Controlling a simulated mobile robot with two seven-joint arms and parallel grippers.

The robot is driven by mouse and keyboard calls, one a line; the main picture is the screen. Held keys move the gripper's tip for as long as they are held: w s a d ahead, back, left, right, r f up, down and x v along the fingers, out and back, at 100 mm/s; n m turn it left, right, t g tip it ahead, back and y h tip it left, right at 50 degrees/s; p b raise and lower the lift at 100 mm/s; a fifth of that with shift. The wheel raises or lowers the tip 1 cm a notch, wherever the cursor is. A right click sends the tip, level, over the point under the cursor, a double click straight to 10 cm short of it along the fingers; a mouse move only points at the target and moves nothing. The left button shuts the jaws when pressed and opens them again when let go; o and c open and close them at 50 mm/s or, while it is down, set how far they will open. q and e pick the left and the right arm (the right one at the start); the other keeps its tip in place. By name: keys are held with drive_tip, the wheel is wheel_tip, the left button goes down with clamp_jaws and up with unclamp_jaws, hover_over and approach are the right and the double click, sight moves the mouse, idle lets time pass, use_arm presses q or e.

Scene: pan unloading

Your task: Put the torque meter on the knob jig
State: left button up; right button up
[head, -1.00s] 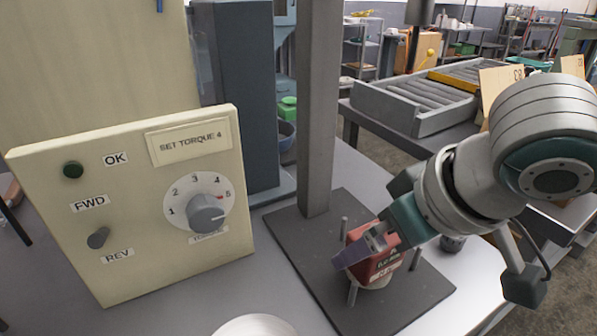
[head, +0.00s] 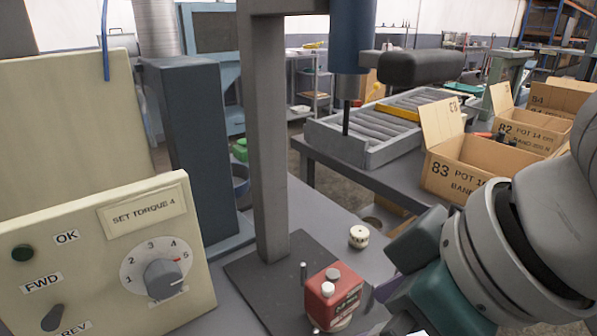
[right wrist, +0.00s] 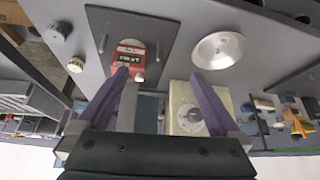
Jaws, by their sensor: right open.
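The red torque meter (head: 334,296) sits upright on the dark base plate (head: 262,283) below the press post, among short metal pegs (head: 303,272). I take this pegged plate for the knob jig. A pale round part under the meter is mostly hidden. In the right wrist view the meter (right wrist: 129,52) is between two pegs, close to one fingertip. My right gripper (right wrist: 159,76) is open and empty; its purple fingers are spread wide. In the head view the right gripper (head: 387,288) is just right of the meter, apart from it. My left gripper is out of view.
A control panel (head: 100,225) with a knob (head: 167,278) and a "SET TORQUE 4" label stands at left. The press column (head: 268,140) rises behind the plate. A small cream cap (head: 358,237) lies behind the meter. A shallow bowl (right wrist: 219,50) is near the other fingertip.

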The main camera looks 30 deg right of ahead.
drive_tip(key=s+f+g+h, duration=0.1)
drive_tip(key=s+f+g, duration=0.1)
drive_tip(key=s+f, duration=0.2)
drive_tip(key=s, duration=0.3)
drive_tip(key=shift+s+d+f, duration=0.25)
drive_tip(key=shift+d+f, duration=0.15)
